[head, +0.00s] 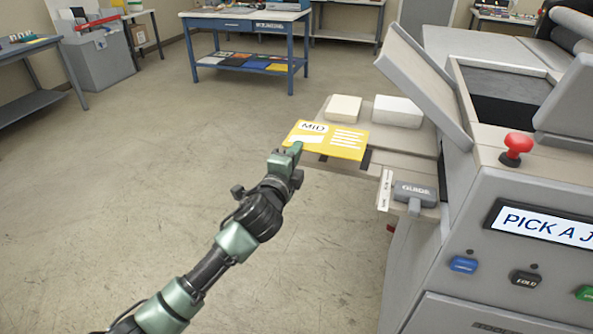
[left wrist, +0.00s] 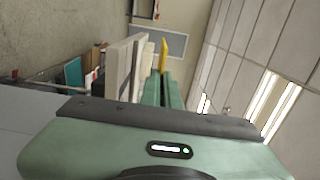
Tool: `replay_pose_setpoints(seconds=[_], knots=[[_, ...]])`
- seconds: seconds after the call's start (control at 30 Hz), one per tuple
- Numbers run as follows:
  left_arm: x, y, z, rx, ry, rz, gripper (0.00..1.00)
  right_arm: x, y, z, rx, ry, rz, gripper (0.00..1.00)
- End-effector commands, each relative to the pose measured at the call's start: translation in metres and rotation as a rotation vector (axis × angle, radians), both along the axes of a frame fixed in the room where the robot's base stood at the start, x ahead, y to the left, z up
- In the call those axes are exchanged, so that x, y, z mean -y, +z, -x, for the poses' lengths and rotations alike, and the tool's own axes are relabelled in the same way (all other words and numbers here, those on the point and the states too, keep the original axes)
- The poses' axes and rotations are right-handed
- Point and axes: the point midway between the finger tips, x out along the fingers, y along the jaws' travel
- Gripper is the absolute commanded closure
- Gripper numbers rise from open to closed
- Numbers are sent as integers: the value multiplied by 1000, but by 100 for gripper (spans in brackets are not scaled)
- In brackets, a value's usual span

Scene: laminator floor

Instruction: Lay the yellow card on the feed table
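The yellow card (head: 328,140), printed "MID" with white lines, lies roughly flat in the grasp of my left gripper (head: 293,149). The fingers pinch its left edge. The card is over the left part of the beige feed table (head: 412,145) on the machine's left side, covering some of it. In the left wrist view the card (left wrist: 163,54) shows edge-on at the tips of the closed green fingers (left wrist: 162,78), with a gap between it and the pale surfaces beside it. My right gripper is not in view.
Two cream blocks (head: 343,108) (head: 397,111) stand at the feed table's back. A grey GUIDE block (head: 415,193) is at its front, beside a white scale strip (head: 385,189). The machine's raised panel (head: 420,85) rises on the right. The floor at left is open.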

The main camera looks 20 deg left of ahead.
Motion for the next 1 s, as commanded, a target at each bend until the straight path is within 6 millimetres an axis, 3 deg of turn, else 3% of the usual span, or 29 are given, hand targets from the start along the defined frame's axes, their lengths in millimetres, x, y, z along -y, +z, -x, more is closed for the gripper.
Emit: replay_pose_setpoints(seconds=[0.43, 0.87, 0.93, 1.0], knots=[[0, -54, 0, -1, 1, 2, 100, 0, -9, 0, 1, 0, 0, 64], [0, -60, 0, 1, 0, 0, 100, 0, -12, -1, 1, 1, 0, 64], [0, -59, 0, 1, 0, -1, 81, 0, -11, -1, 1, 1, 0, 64], [0, -59, 0, 1, 0, -1, 76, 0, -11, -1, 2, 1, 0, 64]])
